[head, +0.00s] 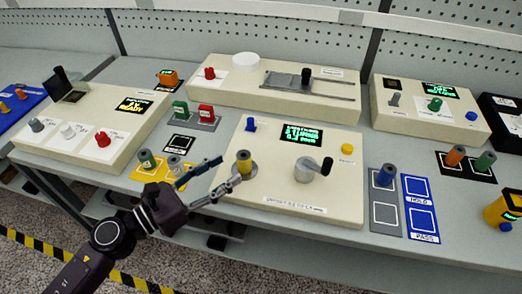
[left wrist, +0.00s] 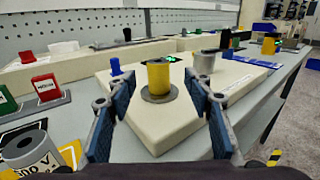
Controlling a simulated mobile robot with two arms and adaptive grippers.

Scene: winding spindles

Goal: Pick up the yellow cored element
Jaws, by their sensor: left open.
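The yellow cored element (head: 244,160) stands upright on a round grey disc at the left front of the middle cream machine (head: 262,195). In the left wrist view the yellow cored element (left wrist: 158,78) is straight ahead, between and beyond the fingers, with a dark core hole on top. My left gripper (head: 224,172) is open and empty, just left of the element, its fingers spread toward it. The left wrist view shows both blue-padded fingers (left wrist: 166,105) apart, one on each side of the element. My right gripper is not in view.
A crank with a dark knob (head: 312,170) stands right of the element, and a blue knob (head: 251,125) behind it. Green and grey cored elements stand on a yellow mat (head: 150,172) at left. Red and green tags (head: 206,113) stand behind. A blue cored element (head: 385,176) is at right.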

